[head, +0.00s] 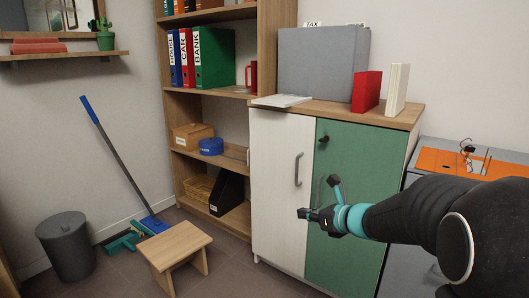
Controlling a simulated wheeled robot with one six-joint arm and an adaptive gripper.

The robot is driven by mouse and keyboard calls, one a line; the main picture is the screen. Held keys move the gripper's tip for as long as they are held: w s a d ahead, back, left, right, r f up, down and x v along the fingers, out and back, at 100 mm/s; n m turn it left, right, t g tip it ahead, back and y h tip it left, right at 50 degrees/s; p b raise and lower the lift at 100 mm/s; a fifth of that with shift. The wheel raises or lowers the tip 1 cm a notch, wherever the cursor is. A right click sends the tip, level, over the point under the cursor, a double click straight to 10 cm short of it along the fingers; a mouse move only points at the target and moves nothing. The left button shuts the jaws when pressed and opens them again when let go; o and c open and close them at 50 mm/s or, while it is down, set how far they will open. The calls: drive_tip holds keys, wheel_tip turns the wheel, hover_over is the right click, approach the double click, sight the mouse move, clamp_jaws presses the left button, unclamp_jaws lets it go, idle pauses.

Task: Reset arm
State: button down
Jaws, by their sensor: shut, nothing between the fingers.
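My gripper (308,214) is at the end of my arm, which reaches in from the right edge of the head view. It is shut and empty. It shows in front of the cabinet, near the line between the white door (278,190) and the green door (350,205). Both doors look closed. Whether the gripper touches the cabinet cannot be told from this view.
A small wooden stool (175,247), a dark bin (66,245) and a blue mop (118,158) stand at the left. A wooden shelf (245,95) holds binders. The cabinet top (330,109) holds a grey file box (322,65), a red book (366,91) and a white book (397,89). An orange-topped unit (440,161) is at right.

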drive_tip(key=s+a+f+n+g+h+p, duration=0.2)
drive_tip(key=s+n+g, duration=0.5)
drive_tip(key=s+n, duration=1.2)
drive_tip(key=s+d+r+n+t+h+p, duration=0.1)
drive_tip(key=s+d+r+n+h+p, duration=0.1)
drive_tip(key=s, duration=0.5)
drive_tip(key=s+d+r+n+t+h+p, duration=0.1)
drive_tip(key=s+d+r+n+h+p, duration=0.2)
drive_tip(key=s+r+n, duration=0.3)
drive_tip(key=shift+s+d+n+h, duration=0.55)
drive_tip(key=shift+s+n+h, duration=0.35)
drive_tip(key=shift+n, duration=0.1)
